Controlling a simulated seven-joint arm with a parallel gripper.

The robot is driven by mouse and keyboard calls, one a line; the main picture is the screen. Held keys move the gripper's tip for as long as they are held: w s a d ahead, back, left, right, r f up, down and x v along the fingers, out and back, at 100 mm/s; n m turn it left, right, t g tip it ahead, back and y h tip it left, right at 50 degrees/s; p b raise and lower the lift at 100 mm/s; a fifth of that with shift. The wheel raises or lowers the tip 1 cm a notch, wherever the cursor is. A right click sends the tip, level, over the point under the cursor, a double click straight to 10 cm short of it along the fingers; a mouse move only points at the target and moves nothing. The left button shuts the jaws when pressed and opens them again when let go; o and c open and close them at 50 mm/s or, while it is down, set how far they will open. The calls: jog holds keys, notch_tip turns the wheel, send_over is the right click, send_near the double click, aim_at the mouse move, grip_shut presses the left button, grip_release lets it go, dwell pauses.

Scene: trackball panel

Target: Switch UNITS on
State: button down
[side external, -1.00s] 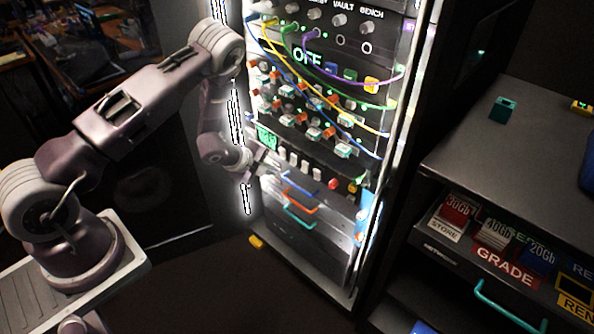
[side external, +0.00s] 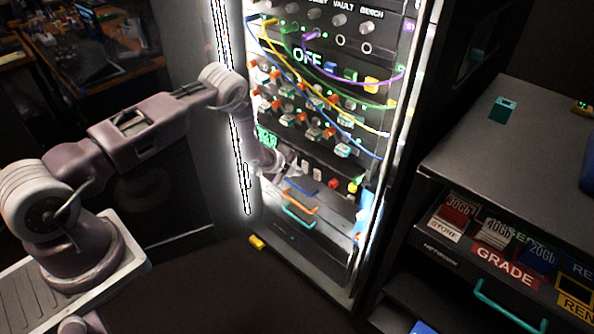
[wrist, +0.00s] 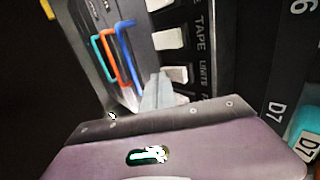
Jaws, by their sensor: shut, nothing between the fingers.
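The UNITS switch (wrist: 178,74) is a white rocker beside its label, which reads sideways in the wrist view. My gripper (wrist: 160,88) is shut and empty, with its grey fingertips right beside this switch; I cannot tell whether they touch it. In the side view my gripper (side external: 281,164) is at the left end of the row of white switches and hides part of it. The switch's on or off position cannot be made out.
The TAPE switch (wrist: 168,38) is beside UNITS, with another white switch (wrist: 163,5) beyond. Blue, orange and teal handles (side external: 299,217) stick out below the row. Cables and knobs crowd the panel above. A shelf unit (side external: 455,145) stands at right.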

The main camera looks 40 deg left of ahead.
jog(key=shift+w, duration=0.15)
jog(key=shift+w, duration=0.15)
dwell(0.5)
jog(key=shift+r, duration=0.75)
